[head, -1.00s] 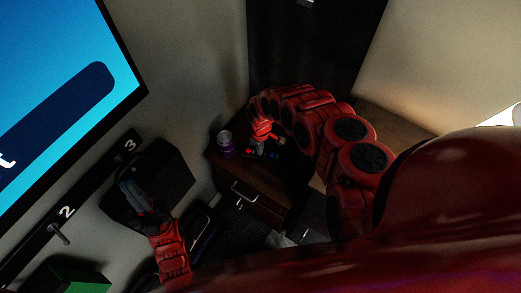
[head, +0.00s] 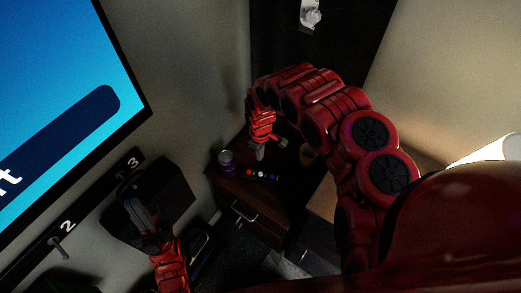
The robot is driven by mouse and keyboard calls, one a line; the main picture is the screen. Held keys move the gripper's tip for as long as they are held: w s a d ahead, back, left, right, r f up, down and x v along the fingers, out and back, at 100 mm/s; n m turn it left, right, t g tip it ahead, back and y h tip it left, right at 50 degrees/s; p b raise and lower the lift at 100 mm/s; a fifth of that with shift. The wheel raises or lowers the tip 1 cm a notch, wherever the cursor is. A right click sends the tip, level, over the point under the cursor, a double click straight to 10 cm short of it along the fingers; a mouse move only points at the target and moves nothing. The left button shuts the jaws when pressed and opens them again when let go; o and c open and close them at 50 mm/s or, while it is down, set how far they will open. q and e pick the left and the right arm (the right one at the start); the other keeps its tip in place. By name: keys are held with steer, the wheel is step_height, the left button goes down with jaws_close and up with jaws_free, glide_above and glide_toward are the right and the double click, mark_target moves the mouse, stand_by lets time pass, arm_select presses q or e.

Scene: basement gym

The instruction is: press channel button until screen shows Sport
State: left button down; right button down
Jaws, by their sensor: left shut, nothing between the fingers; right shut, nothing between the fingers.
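The screen (head: 60,60) fills the upper left. It is lit blue with a dark banner (head: 60,140), and only the end of a white word, a "t", shows; the rest is cut off. A small dark remote (head: 262,175) with red, white and blue buttons lies on the wooden cabinet (head: 240,190). My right gripper (head: 259,154) is shut and empty, pointing down just above and behind the remote, apparently apart from it. My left gripper (head: 135,204) is shut and empty in front of the black box at lower left, away from the remote.
A purple can (head: 226,162) stands left of the remote. A yellowish cup (head: 307,156) stands to its right, partly behind my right arm. A black box (head: 165,190) and a numbered hook rail (head: 92,203) are along the left wall. The cabinet has a drawer handle (head: 243,212).

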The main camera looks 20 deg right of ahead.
step_height(320, 180, up, 3)
steer(key=shift+f, duration=0.15)
steer(key=shift+s, duration=0.1)
stand_by(0.7)
